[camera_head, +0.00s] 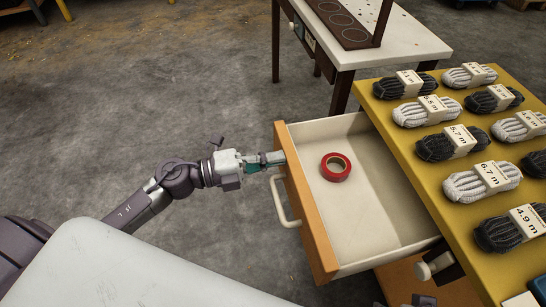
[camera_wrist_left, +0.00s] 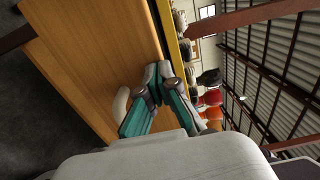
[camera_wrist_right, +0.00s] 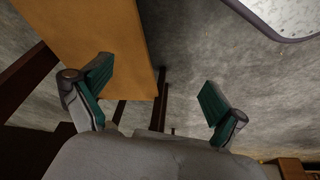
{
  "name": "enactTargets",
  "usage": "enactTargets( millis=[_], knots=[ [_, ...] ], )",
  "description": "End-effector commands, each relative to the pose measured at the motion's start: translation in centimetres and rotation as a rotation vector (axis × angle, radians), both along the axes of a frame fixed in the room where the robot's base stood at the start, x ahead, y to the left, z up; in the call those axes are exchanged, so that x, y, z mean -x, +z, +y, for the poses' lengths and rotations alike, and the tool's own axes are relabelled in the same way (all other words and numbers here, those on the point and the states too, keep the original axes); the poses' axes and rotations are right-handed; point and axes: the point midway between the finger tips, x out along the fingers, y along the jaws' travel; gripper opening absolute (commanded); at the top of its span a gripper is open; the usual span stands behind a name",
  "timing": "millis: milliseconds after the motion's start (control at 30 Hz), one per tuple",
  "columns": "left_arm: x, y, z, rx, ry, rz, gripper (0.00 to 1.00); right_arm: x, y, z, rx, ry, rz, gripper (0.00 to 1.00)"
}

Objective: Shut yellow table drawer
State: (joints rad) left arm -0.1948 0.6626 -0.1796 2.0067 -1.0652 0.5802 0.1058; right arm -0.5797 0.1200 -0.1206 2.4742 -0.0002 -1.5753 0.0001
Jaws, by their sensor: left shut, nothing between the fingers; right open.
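The yellow table (camera_head: 400,130) stands at the right. Its drawer is pulled out to the left, with an orange wooden front (camera_head: 312,225), a cream interior and a pale handle (camera_head: 284,203). A red tape roll (camera_head: 336,167) lies inside. My left gripper (camera_head: 277,158) is shut and empty, with its tips at the far end of the drawer front, beyond the handle. In the left wrist view the shut fingertips (camera_wrist_left: 158,70) are close to the front's top edge; contact is unclear. My right gripper (camera_wrist_right: 156,85) is open and empty beside an orange wooden panel (camera_wrist_right: 90,40).
Several labelled rope bundles (camera_head: 450,143) cover the yellow tabletop. A white table (camera_head: 400,38) with dark legs stands behind. A white knob (camera_head: 433,265) sits on the yellow table's near side. The grey floor (camera_head: 180,90) left of the drawer is clear.

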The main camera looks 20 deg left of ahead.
Motion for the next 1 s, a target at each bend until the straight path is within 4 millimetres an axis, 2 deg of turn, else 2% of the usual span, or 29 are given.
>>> enactTargets(
  millis=[133, 267, 367, 500, 700, 900, 1000],
  knots=[
    [-0.3, 0.2, -0.3, 0.002, 0.000, -0.001, 0.00, -0.2, 0.0, 0.0, -0.001, 0.000, -0.005, 0.97],
    [-0.9, 0.4, -1.3, 0.002, 0.001, -0.002, 0.00, -0.9, -2.4, 0.1, 0.001, 0.001, 0.014, 0.97],
    [-1.8, 0.5, -2.5, 0.002, -0.001, -0.004, 0.00, -1.3, -4.5, 0.2, 0.001, 0.002, 0.028, 0.97],
    [-3.3, 0.6, -4.8, 0.003, -0.001, -0.003, 0.00, -1.6, -8.5, 0.4, 0.002, 0.006, 0.051, 0.97],
    [-5.8, 0.6, -8.6, 0.003, -0.002, -0.004, 0.00, -0.9, -14.2, 0.4, 0.004, 0.012, 0.080, 0.97],
    [-8.3, 0.4, -12.4, 0.003, -0.002, -0.003, 0.00, 0.4, -18.0, 0.2, 0.006, 0.016, 0.100, 0.97],
    [-9.5, 0.3, -14.0, 0.003, -0.002, -0.003, 0.00, 0.9, -19.0, 0.2, 0.007, 0.017, 0.105, 0.97]
  ],
)
